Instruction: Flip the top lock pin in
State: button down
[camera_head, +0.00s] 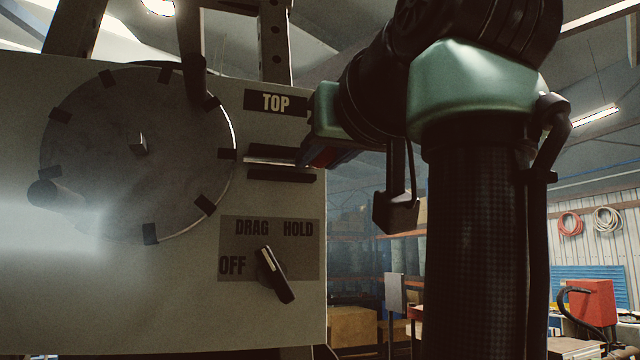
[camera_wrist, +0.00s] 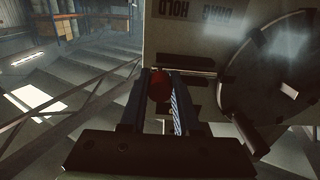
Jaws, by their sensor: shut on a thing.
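The top lock pin shows in the head view as a thin pale bar (camera_head: 275,161) between two dark guides, just below the TOP label (camera_head: 275,102). In the wrist view a red rounded end (camera_wrist: 159,84), which looks like the pin's knob, sits between my fingers. My gripper (camera_head: 318,153) is at the panel's right edge, at the pin's outer end, and is shut on the red end. The fingers also show in the wrist view (camera_wrist: 168,88). My gripper and arm hide most of the red end in the head view.
The pale panel (camera_head: 120,300) carries a large round disc (camera_head: 100,175) with dark tabs and protruding handles. Below the pin is a selector knob (camera_head: 272,274) marked OFF, DRAG and HOLD. Open room lies right of the panel. Shelves, boxes and a red machine (camera_head: 590,302) stand far behind.

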aim_at(284, 162)
jog(key=a, duration=0.1)
jog(key=s+a+b, duration=0.1)
jog(key=a, duration=0.1)
jog(key=shift+a, duration=0.1)
jog(key=c, duration=1)
grip_release()
jog(key=shift+c, duration=0.2)
jog(key=o, duration=0.4)
jog(key=shift+s+a, duration=0.1)
jog(key=shift+a, duration=0.1)
jog(key=shift+d, duration=0.15)
